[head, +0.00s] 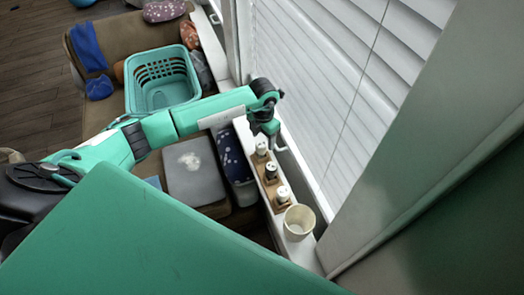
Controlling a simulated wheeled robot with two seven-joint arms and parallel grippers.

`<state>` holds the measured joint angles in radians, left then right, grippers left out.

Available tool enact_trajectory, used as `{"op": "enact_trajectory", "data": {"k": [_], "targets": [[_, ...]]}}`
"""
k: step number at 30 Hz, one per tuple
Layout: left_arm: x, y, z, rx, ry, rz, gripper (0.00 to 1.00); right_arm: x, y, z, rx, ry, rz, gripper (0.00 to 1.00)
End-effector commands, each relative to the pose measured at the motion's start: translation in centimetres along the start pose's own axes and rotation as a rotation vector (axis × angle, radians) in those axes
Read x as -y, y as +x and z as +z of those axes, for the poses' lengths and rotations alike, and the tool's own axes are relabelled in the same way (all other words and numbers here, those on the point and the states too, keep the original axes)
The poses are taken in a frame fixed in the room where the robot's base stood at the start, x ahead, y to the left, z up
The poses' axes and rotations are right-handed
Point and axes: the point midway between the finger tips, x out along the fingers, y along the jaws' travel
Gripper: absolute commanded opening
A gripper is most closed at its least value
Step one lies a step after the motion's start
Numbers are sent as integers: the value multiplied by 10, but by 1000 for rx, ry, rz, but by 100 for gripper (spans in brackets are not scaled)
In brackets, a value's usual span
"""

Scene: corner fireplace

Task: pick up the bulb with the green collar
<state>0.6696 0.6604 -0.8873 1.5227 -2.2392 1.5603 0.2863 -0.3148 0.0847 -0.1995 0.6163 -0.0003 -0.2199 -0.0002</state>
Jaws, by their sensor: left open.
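Three small white-topped bulbs stand in a row in a brown wooden holder (276,186) on the white window sill. The far bulb (261,147) is beside my gripper, the middle bulb (270,171) has a dark band, and the near bulb (282,193) is closest to the cup. They are too small to tell which one has the green collar. My left gripper (269,139) is open and points down at the far end of the row, just above or beside the far bulb. Whether it touches that bulb cannot be told. My right gripper is not in view.
A white cup (299,223) stands on the sill at the near end of the holder. White blinds (330,90) rise close along the right. A turquoise basket (162,85), a grey laptop-like slab (196,170) and cushions (164,10) lie on the brown seat to the left.

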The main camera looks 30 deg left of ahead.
Motion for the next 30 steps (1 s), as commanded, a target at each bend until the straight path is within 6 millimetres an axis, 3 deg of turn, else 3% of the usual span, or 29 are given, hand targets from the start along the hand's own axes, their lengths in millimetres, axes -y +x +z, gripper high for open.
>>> {"op": "enact_trajectory", "data": {"k": [8,15,24,30], "targets": [[1,21,-5,-4,-1,-2,61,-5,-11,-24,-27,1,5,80],[0,56,-8,-1,-1,-1,61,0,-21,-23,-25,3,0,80],[0,62,-7,1,1,0,61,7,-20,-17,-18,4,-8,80],[0,62,-8,0,1,0,23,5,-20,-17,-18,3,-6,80]]}}
